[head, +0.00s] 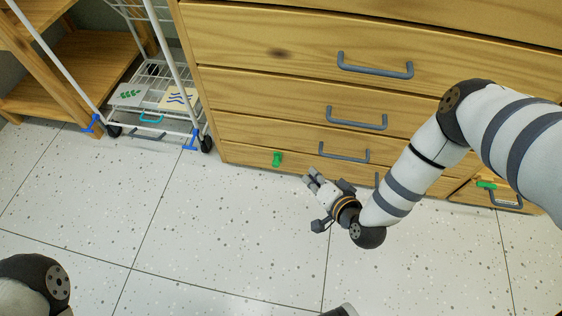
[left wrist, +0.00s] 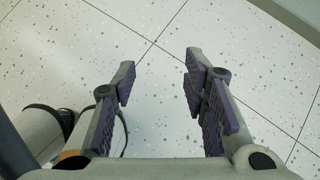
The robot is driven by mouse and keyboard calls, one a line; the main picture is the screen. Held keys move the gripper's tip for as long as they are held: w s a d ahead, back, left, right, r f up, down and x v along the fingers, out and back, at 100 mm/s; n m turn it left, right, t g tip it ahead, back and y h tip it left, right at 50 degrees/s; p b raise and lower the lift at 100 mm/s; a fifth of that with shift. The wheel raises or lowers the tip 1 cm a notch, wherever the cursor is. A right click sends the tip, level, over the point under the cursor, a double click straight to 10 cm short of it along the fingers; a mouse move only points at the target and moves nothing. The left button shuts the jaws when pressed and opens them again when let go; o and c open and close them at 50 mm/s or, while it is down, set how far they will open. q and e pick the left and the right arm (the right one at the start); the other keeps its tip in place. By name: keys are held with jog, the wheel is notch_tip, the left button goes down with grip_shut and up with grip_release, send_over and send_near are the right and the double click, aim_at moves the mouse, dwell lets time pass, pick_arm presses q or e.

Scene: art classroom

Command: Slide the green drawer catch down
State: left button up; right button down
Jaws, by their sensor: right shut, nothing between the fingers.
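A green catch (head: 277,159) sits low on the front of the wooden drawer cabinet (head: 235,85), near its left edge and left of the bottom grey handle. A second green catch (head: 486,184) shows on a small low drawer at the right. My right gripper (head: 311,176) is shut and empty, low in front of the cabinet, to the right of and a little below the left green catch, apart from it. My left gripper (left wrist: 160,65) is open and empty above the floor in the left wrist view; its fingers have purple pads.
Grey handles (head: 375,65) run down the drawer fronts. A white wire cart (head: 165,100) on wheels stands left of the cabinet, with cards on its shelf. Wooden shelves (head: 75,65) stand farther left. The speckled tile floor (head: 220,235) in front is clear.

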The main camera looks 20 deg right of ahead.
jog(key=b, duration=0.5)
send_near(278, 153)
jog(key=w+d+f, duration=0.2)
jog(key=d, duration=0.1)
jog(key=shift+w+a+f+b, duration=0.55)
jog(key=shift+a+f+b, duration=0.1)
jog(key=shift+a+f, duration=0.2)
pick_arm(q)
jog(key=shift+g, duration=0.7)
jog(key=shift+s+f, duration=0.35)
jog(key=shift+f, duration=0.45)
jog(key=shift+s+f, duration=0.35)
jog(key=shift+f, duration=0.5)
jog(key=shift+s+f, duration=0.35)
jog(key=shift+f, duration=0.45)
pick_arm(e)
jog(key=shift+w+a+f, duration=0.2)
jog(key=shift+w+a, duration=0.05)
